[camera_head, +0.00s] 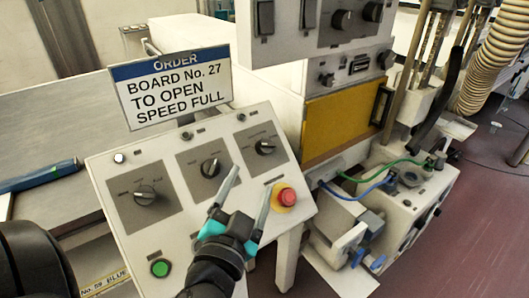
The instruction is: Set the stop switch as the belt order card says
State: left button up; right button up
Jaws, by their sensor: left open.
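A white order card (172,88) with a blue head stands behind the sloped control panel (105,165). It reads "ORDER, BOARD No. 27 TO OPEN, SPEED FULL". The panel has a red mushroom button (288,197) on a yellow ring at its right side, which looks like the stop switch. I cannot tell whether it is pressed in. Three black rotary knobs sit on grey plates: left (145,195), middle (211,168) and right (265,147). My left gripper (251,178) is open and empty over the panel, just left of the red button. My right gripper is out of view.
A green button (160,268) is at the panel's lower left. Behind stands a machine with a yellow door (342,118) and more knobs. A unit with green and blue hoses (400,190) is at right. A blue bar (40,176) lies on the grey surface at left.

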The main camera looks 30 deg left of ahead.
aim_at(265, 147)
pick_arm(q)
jog(key=b+x, duration=0.2)
jog(key=x, duration=0.2)
jog(key=shift+d+f, duration=0.1)
jog(key=shift+f, duration=0.05)
jog(key=b+x, duration=0.3)
jog(key=x, duration=0.3)
jog(key=shift+w+p, duration=0.25)
jog(key=shift+p, duration=0.05)
jog(key=shift+w+a, duration=0.35)
jog(key=shift+w, duration=0.3)
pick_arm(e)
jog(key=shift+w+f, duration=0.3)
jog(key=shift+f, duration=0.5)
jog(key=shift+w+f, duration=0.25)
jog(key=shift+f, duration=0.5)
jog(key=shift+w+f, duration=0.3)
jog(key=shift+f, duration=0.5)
pick_arm(q)
grip_shut()
